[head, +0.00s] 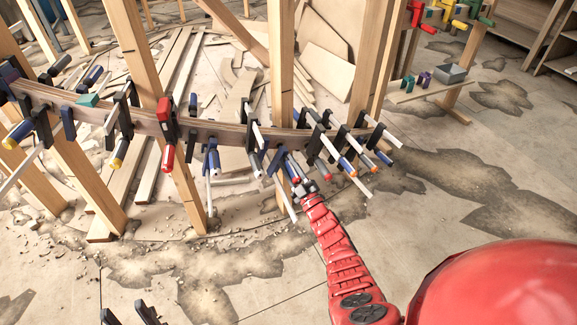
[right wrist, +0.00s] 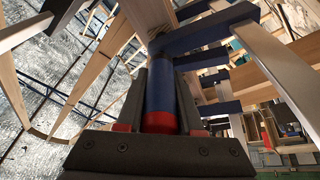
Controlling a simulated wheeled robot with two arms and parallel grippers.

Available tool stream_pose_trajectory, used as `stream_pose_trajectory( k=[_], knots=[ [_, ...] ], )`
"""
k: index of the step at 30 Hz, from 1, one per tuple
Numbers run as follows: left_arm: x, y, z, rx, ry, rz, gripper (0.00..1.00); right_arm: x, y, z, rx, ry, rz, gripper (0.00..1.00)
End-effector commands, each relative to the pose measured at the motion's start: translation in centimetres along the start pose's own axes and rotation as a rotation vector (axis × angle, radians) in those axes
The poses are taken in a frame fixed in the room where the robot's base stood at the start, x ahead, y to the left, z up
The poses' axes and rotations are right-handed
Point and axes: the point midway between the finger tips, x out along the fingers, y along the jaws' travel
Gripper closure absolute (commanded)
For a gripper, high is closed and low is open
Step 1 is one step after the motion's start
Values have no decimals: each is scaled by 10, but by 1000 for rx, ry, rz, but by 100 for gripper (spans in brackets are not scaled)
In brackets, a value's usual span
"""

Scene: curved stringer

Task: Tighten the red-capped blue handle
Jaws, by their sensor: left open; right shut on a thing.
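The red-capped blue handle (right wrist: 160,92) stands between the two dark fingers of my right gripper (right wrist: 160,112) in the right wrist view. Its red cap (right wrist: 160,122) is at the near end, close to the gripper's palm. My right gripper is shut on this handle. In the head view my right gripper (head: 303,188) reaches up to the handle (head: 292,168) below the curved wooden stringer (head: 225,134), and the fingers partly hide it. The handle belongs to a clamp on the stringer. My left gripper (head: 130,316) is open and empty at the bottom left edge, away from the stringer.
Several other clamps crowd the stringer, including orange-tipped ones (head: 350,167) just right of my right gripper and a red one (head: 167,130) further left. Wooden posts (head: 281,60) hold the stringer. Planks lie behind. The floor in front (head: 220,270) is mostly clear.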

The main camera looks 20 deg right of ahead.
Motion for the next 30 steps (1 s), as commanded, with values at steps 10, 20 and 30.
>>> stream_pose_trajectory(
  k=[10,20,30],
  knots=[
    [0,0,0,0,0,0,50,0,1,1,53,-3,14,100],
    [0,0,0,0,0,0,50,0,1,1,55,-3,15,100],
    [0,0,0,0,0,0,50,0,0,0,53,-2,14,34]
  ],
)
